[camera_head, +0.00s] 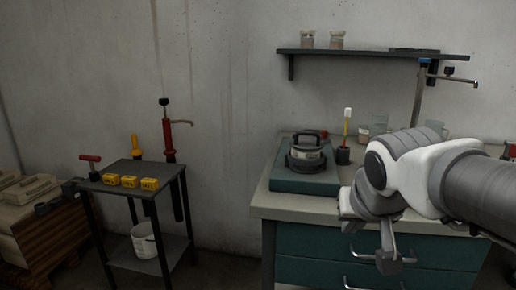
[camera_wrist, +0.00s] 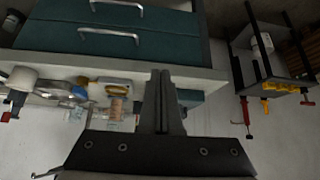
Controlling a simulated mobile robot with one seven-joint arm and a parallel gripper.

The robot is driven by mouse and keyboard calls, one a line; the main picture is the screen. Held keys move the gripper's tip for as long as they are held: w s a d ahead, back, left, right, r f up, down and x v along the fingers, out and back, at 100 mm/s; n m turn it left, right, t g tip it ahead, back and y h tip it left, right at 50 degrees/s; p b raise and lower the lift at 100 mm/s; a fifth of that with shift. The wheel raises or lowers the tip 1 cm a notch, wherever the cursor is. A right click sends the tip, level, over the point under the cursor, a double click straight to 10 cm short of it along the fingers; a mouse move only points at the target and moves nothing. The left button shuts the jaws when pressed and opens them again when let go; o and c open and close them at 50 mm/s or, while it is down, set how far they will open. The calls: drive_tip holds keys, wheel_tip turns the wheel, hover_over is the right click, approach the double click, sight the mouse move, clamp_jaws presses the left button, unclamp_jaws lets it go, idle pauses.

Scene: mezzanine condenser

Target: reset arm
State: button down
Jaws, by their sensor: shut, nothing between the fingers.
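My arm reaches in from the right in the camera_head view, in front of the counter (camera_head: 315,206) with teal drawers (camera_head: 320,243). My gripper shows in the wrist view (camera_wrist: 161,73) with its two fingers together and nothing between them. In the camera_head view the hand hangs near the counter's front edge, and the arm hides part of the countertop and drawers. The wrist picture is turned over, with the drawers (camera_wrist: 60,42) at the top.
A dark pot-like device (camera_head: 306,155) sits on a teal base (camera_head: 305,180) on the counter. A dark cup (camera_head: 343,156) holds a brush. A wall shelf (camera_head: 370,53) hangs above. A small black table (camera_head: 134,170) with yellow blocks (camera_head: 130,181) stands left, with open floor between.

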drive_tip(key=s+a+f+n+g+y, duration=0.1)
drive_tip(key=s+f, duration=0.2)
drive_tip(key=s, duration=0.3)
drive_tip(key=s+a+f+n+g, duration=0.1)
drive_tip(key=s+f, duration=0.3)
drive_tip(key=s, duration=0.3)
wheel_tip(320, 180, up, 26)
drive_tip(key=p, duration=2.4)
drive_tip(key=shift+w+a+f+p, duration=0.2)
drive_tip(key=shift+w+f+p, duration=0.1)
drive_tip(key=shift+p, duration=0.1)
drive_tip(key=c, duration=1.6)
unclamp_jaws()
